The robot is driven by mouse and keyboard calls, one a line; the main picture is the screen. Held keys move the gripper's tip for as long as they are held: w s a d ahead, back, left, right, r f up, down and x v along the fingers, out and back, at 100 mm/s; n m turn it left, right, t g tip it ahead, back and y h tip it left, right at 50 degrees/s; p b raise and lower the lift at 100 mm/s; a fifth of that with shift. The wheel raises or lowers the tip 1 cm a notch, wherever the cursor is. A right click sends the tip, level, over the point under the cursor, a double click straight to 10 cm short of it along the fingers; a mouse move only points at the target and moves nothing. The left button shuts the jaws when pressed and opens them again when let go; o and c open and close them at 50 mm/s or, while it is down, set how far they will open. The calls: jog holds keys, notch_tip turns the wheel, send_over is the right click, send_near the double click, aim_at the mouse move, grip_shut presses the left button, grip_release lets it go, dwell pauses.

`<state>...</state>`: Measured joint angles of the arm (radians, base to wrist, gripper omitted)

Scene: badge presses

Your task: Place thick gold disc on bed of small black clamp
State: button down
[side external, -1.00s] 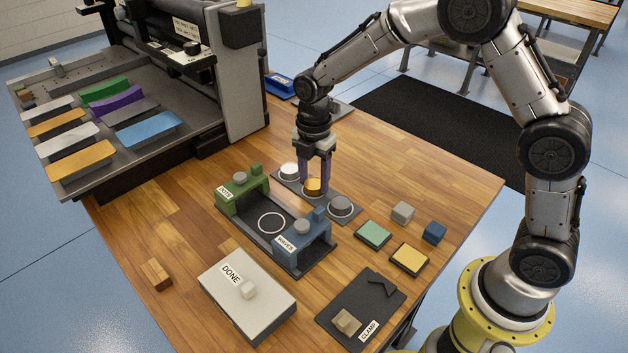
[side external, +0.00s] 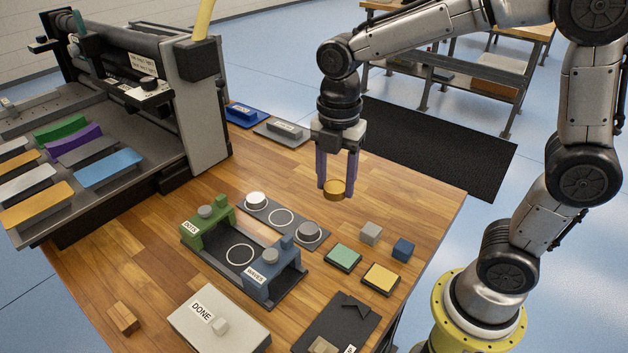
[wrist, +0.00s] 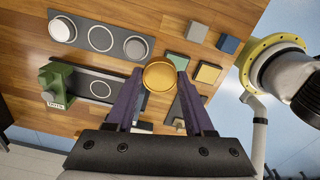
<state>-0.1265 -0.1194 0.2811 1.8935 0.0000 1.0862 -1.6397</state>
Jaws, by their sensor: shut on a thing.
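My gripper (side external: 337,185) is shut on the thick gold disc (side external: 335,190) and holds it in the air above the table, to the right of the dark strip with ringed spots. In the wrist view the gold disc (wrist: 160,76) sits between the purple fingertips. The small black clamp (side external: 338,325) is a dark plate with a raised angled piece and a tan block, at the front of the table. Its front end is cut off by the picture edge. In the wrist view it is mostly hidden behind the fingers.
The dark strip (side external: 268,208) holds a white disc (side external: 255,200) and a grey disc (side external: 309,231), with an empty ring between. The green and blue presses, a green pad (side external: 343,257), a yellow pad (side external: 382,278) and two small blocks stand nearby. A DONE box (side external: 220,325) is front left.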

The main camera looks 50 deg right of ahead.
jog(key=shift+s+d+r, duration=0.1)
jog(key=shift+s+r, duration=0.15)
jog(key=shift+s, duration=0.25)
jog(key=shift+s+m, duration=0.2)
jog(key=shift+m, duration=0.1)
jog(key=s+a, duration=0.2)
jog(key=s, duration=0.8)
jog(key=s+a, duration=0.2)
jog(key=s, duration=0.9)
send_over(346, 322)
jog(key=f, duration=0.9)
jog(key=shift+s+d+f, duration=0.1)
jog(key=shift+d, duration=0.1)
jog(key=shift+a+f, duration=0.15)
jog(key=shift+f, duration=1.6)
jog(key=shift+f, duration=0.1)
